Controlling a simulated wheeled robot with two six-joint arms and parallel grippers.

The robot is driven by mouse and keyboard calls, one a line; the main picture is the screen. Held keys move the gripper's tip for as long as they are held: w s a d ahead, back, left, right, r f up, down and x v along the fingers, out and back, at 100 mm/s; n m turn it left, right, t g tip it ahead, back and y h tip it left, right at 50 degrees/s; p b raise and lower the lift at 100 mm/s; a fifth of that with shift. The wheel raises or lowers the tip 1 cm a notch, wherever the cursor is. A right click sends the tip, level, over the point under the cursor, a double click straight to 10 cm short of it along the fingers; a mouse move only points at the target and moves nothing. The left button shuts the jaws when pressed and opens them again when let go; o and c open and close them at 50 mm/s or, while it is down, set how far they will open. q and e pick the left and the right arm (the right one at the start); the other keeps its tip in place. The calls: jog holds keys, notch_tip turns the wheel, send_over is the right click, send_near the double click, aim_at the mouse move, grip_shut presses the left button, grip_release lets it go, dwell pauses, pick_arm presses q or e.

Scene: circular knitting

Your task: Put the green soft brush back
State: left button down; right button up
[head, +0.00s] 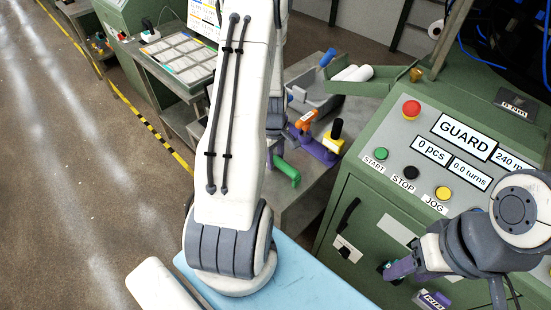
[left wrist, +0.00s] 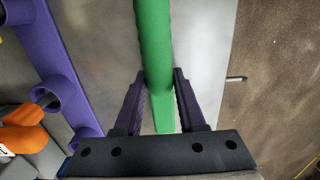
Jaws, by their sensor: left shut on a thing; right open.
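The green soft brush (head: 287,173) shows as a green handle beside my left arm in the head view. In the left wrist view the green brush (left wrist: 153,40) runs between the two purple fingers of my left gripper (left wrist: 160,82), which is shut on it. A purple holder (head: 318,152) stands on the grey bench, just right of the brush; in the left wrist view the holder (left wrist: 62,70) lies left of the brush and shows round sockets. My left gripper is largely hidden behind my arm in the head view. My right gripper (head: 396,269) is open in front of the green machine.
An orange-handled tool (head: 305,121) and a yellow-and-black tool (head: 336,130) are at the holder. A grey bin (head: 318,98) sits behind on the bench. The green machine (head: 375,180) with its GUARD panel stands to the right. Open floor (head: 70,190) lies left.

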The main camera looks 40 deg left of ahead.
pick_arm(q)
jog(key=shift+f, duration=0.15)
jog(key=c, duration=0.5)
grip_release()
